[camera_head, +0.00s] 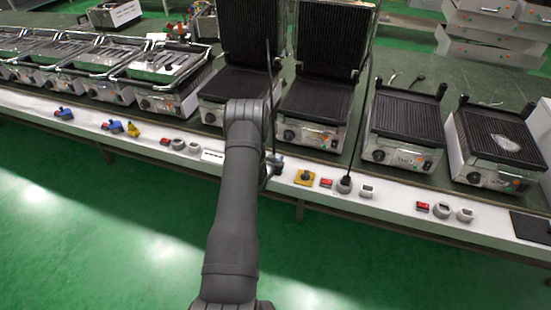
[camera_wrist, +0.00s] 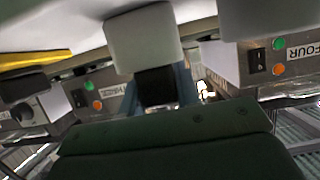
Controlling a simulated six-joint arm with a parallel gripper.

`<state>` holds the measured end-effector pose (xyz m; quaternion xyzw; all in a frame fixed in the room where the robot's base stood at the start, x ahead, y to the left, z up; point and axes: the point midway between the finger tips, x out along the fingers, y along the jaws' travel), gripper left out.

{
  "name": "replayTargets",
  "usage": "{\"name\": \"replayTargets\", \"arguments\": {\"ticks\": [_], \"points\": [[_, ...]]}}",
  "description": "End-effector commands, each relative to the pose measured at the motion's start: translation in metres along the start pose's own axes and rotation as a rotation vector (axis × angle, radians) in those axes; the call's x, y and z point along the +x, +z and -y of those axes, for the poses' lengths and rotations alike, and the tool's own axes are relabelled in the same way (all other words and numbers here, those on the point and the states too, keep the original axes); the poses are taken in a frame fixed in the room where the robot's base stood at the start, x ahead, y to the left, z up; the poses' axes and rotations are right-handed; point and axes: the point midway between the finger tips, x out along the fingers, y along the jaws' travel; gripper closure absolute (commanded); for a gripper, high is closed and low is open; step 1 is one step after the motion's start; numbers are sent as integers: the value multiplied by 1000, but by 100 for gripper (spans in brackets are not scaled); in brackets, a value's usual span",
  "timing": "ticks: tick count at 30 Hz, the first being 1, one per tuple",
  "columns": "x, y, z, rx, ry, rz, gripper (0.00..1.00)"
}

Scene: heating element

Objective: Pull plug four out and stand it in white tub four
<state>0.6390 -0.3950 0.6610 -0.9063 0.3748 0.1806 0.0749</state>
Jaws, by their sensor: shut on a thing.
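In the wrist view a pale block (camera_wrist: 143,38) with a black lower part stands in the upper middle. The labels THREE (camera_wrist: 118,88) and FOUR (camera_wrist: 303,50) show on the grill fronts. A small white tub (camera_head: 366,191) is on the rail right of my gripper.
Open-lidded grills (camera_head: 315,100) stand behind the rail. The green floor (camera_head: 100,230) in front is clear.

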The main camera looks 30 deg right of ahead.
Motion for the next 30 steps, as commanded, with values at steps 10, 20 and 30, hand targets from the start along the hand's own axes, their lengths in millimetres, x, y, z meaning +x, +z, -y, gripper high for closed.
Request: {"name": "replayTargets", "arguments": {"ticks": [10,20,30], "points": [[0,0,0,0,0,0,45],[-18,0,0,-1,0,0,45],[-88,0,0,-1,-1,1,45]]}}
